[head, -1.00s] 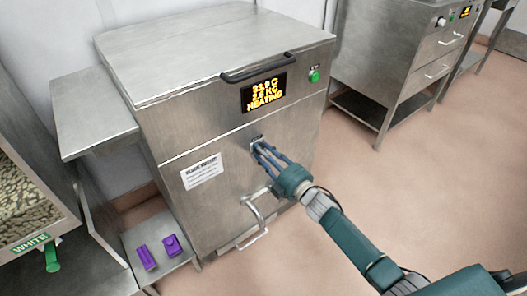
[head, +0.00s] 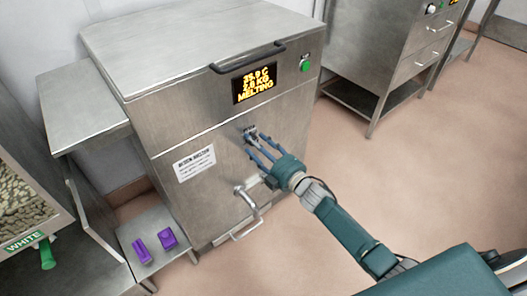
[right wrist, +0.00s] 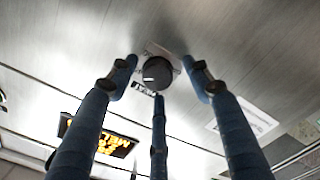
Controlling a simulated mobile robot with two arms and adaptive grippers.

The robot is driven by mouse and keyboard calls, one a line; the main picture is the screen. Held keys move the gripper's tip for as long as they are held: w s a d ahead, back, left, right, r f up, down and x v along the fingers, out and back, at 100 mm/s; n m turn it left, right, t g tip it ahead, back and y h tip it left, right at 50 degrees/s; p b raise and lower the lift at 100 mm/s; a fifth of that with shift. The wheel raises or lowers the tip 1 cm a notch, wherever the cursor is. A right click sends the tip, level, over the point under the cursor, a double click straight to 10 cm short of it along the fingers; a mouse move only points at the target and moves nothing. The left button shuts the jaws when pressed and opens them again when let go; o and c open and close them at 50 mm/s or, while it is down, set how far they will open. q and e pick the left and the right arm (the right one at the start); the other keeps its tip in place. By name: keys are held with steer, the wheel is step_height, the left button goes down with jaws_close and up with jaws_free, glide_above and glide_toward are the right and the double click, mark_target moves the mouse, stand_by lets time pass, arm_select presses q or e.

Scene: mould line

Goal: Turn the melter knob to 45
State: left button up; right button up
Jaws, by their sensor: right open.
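The melter (head: 210,95) is a steel cabinet with a lit display (head: 255,84) that reads about 35.9 C and MELTING. Its dark round knob (right wrist: 157,72) shows in the right wrist view, with a white pointer mark on its face; the setting is too small to read. In the head view the knob (head: 250,131) is small and partly hidden. My right gripper (head: 256,147) is open just in front of the knob. In the right wrist view its three blue fingers spread to both sides of the knob and below it, apart from it. My left gripper is not in view.
A bent steel handle (head: 249,212) sticks out below my right gripper. A black lid handle (head: 248,58) and a green button (head: 305,66) are above. Purple moulds (head: 168,237) lie on a low shelf at left. Floor at right is clear.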

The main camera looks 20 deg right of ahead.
steer(key=v, duration=1.1)
steer(key=shift+s, duration=0.3)
steer(key=shift+f, duration=0.1)
steer(key=s+d+f+m+g+h, duration=0.1)
steer(key=s+f+m+g+h, duration=0.3)
steer(key=f, duration=0.6)
steer(key=s+d+f+m+g+h, duration=0.2)
steer(key=s+f+m, duration=0.3)
steer(key=f, duration=0.5)
steer(key=s+a+f+m+g, duration=0.3)
steer(key=s+f+g, duration=0.3)
steer(key=s, duration=0.6)
steer(key=s+a+f+m+g, duration=0.25)
steer(key=s+f, duration=0.45)
steer(key=s, duration=0.5)
arm_select(q)
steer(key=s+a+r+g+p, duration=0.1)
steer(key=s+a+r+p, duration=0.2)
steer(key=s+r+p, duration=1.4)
steer(key=p, duration=1.6)
arm_select(e)
steer(key=s+d+r+g, duration=0.1)
steer(key=s+d+r, duration=0.1)
steer(key=s+r, duration=1.4)
steer(key=shift+d+r+n, duration=0.25)
steer(key=shift+r+n, duration=0.1)
steer(key=shift+n, duration=0.1)
